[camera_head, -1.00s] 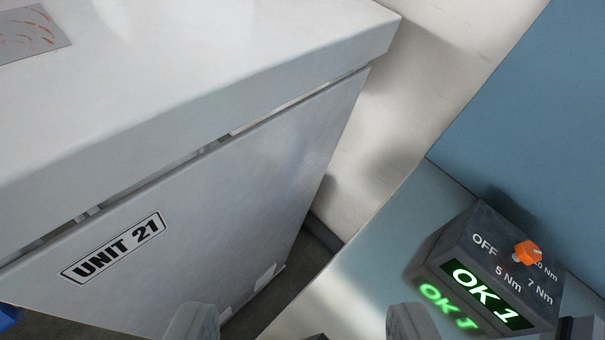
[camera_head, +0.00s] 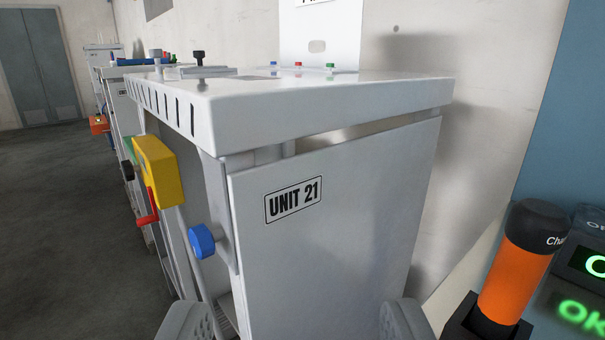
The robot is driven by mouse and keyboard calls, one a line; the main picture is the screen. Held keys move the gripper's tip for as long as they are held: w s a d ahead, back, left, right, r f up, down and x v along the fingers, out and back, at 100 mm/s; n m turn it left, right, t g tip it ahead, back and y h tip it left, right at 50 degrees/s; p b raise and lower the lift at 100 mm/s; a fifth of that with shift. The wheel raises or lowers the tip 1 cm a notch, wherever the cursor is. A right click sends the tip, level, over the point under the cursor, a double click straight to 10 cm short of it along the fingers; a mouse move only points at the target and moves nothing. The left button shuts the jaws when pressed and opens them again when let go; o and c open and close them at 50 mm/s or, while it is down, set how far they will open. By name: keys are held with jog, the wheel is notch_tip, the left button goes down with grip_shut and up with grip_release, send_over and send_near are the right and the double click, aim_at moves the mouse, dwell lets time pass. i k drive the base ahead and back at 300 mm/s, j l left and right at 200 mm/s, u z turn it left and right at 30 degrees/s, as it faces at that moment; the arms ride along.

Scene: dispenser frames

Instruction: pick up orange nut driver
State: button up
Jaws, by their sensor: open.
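An orange cylinder with a black cap (camera_head: 516,268) stands slightly tilted in a black holder at the lower right. Its cap carries white lettering that is partly turned away; it may be the orange nut driver, but I cannot tell for certain. My gripper (camera_head: 295,325) shows two grey fingers at the bottom edge, spread apart with nothing between them. It is to the left of the orange cylinder and apart from it.
A white cabinet labelled UNIT 21 (camera_head: 335,200) fills the middle. A yellow box (camera_head: 158,172), red handle (camera_head: 148,206) and blue knob (camera_head: 202,241) stick out on its left side. A dark box with green display (camera_head: 594,262) is at the right edge. Open floor (camera_head: 60,240) lies left.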

aim_at(535, 229)
jog(key=k+l+u, duration=0.15)
jog(key=k+l, duration=1)
